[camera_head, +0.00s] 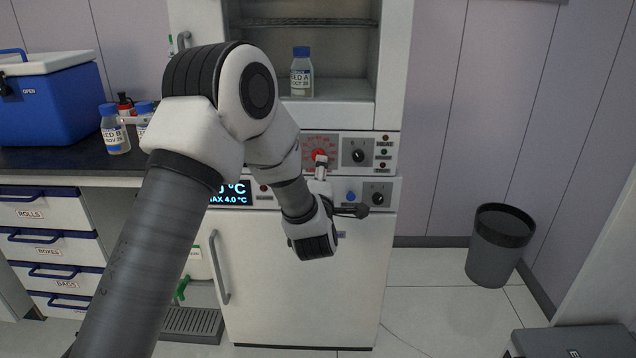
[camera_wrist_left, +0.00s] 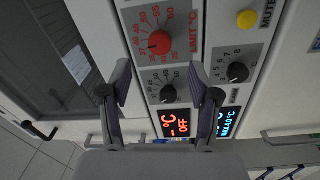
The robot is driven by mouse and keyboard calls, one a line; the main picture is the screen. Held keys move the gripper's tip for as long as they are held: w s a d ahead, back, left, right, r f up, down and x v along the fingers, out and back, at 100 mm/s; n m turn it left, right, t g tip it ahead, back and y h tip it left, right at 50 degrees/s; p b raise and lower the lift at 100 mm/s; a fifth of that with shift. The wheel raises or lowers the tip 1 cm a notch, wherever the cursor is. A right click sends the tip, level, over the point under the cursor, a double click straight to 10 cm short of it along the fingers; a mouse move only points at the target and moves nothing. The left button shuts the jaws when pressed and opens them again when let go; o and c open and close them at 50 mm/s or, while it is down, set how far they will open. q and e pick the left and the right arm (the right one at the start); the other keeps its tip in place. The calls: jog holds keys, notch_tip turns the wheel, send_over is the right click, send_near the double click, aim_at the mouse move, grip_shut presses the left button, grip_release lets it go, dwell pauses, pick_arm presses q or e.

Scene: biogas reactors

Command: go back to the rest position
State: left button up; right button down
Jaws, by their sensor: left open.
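My left arm comes in from the lower left of the head view and bends down in front of the white cabinet. My left gripper (camera_head: 341,188) is in front of the cabinet's control panels. In the left wrist view its two fingers (camera_wrist_left: 160,80) are spread apart with nothing held between them. A small black knob (camera_wrist_left: 168,93) shows in the gap beyond the fingers, and I cannot tell the distance to it. The red limit dial (camera_wrist_left: 159,42) is just above that knob. My right gripper is in neither view.
The cabinet has an open upper chamber with a blue-capped bottle (camera_head: 301,75) and a lower door (camera_head: 290,290). A blue cooler box (camera_head: 45,105) and more bottles (camera_head: 114,132) stand on the dark counter at left. A grey bin (camera_head: 497,250) stands on open floor at right.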

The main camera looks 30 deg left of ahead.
pick_arm(q)
jog(key=v, duration=0.4)
jog(key=shift+f, duration=0.15)
